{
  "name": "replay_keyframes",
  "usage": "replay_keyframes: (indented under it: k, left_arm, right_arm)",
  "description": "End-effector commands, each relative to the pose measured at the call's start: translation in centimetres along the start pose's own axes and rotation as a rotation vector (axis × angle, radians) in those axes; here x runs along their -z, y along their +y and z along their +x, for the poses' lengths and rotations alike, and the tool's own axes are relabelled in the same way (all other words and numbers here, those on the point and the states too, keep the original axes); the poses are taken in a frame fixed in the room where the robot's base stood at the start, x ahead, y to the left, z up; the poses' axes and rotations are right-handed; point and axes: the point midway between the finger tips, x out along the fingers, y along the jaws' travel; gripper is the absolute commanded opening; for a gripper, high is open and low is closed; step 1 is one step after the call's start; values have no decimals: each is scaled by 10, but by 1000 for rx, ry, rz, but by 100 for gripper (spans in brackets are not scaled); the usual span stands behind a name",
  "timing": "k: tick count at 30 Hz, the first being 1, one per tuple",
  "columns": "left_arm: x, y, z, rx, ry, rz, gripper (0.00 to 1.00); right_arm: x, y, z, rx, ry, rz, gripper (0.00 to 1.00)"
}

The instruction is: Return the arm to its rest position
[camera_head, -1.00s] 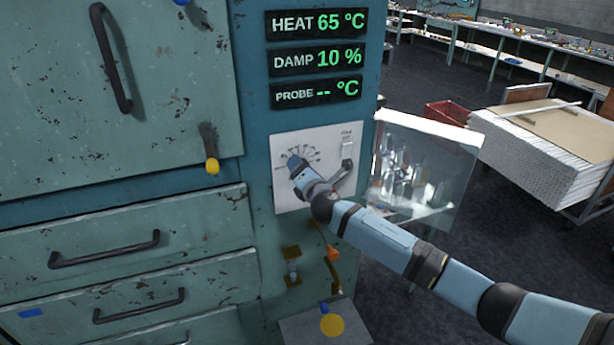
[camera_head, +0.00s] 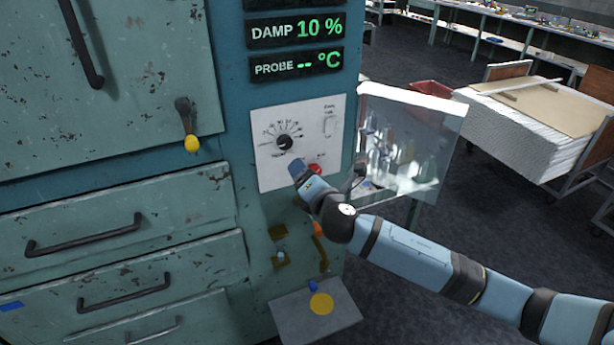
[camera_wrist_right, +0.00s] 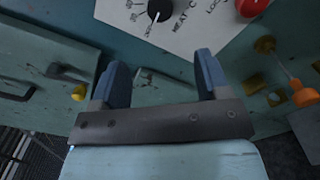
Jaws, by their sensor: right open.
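My right arm comes in from the right in the head view. Its gripper (camera_head: 300,170) is in front of the lower part of the white control panel (camera_head: 266,172), below the black dial (camera_head: 284,142). In the right wrist view the gripper (camera_wrist_right: 161,68) has its two blue fingers wide apart with nothing between them. The dial (camera_wrist_right: 159,10) shows above the fingers there, apart from them. A red knob (camera_head: 315,168) is partly hidden by the wrist and also shows in the wrist view (camera_wrist_right: 252,6). My left gripper is not in view.
A clear panel (camera_head: 412,140) stands out right of the control panel, close to my arm. A yellow-tipped handle (camera_head: 190,142) is on the left door. Orange and brass fittings (camera_head: 280,258) and a grey box (camera_head: 335,318) are below. A loaded cart (camera_head: 530,125) stands farther right.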

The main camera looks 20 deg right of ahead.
Motion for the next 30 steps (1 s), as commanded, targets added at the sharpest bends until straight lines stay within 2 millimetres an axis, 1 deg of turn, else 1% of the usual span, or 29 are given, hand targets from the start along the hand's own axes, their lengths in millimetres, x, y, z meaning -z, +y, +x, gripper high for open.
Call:
replay_keyframes:
  k: [10, 12, 14, 17, 18, 20, 21, 23, 24, 26, 27, 29, 30]
  left_arm:
    - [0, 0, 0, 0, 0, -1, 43]
    - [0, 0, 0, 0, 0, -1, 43]
    - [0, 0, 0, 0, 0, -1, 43]
    - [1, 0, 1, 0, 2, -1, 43]
    - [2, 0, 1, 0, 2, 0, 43]
    - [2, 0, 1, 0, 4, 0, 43]
    - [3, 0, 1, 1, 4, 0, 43]
    - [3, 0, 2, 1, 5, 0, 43]
    - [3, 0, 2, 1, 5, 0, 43]
    - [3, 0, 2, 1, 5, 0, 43]
    - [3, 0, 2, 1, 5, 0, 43]
    - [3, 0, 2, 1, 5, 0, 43]
    - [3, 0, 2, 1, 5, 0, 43]
  right_arm:
    - [2, -1, -1, 2, 4, 8, 69]
    - [10, -7, -5, 14, 23, 50, 69]
    - [25, -16, -14, 35, 54, 123, 69]
    - [61, -40, -39, 100, 128, 329, 69]
    - [78, -51, -53, 136, 158, 435, 69]
    - [102, -67, -76, 195, 198, 606, 69]
    - [117, -78, -92, 237, 217, 722, 69]
    - [137, -94, -116, 302, 235, 893, 69]
    - [149, -104, -133, 346, 242, 1008, 69]
    - [165, -118, -160, 413, 239, 1178, 69]
    - [175, -127, -178, 459, 230, 1292, 69]
    - [187, -142, -206, 526, 204, 1457, 69]
    - [194, -150, -225, 568, 180, 1564, 69]
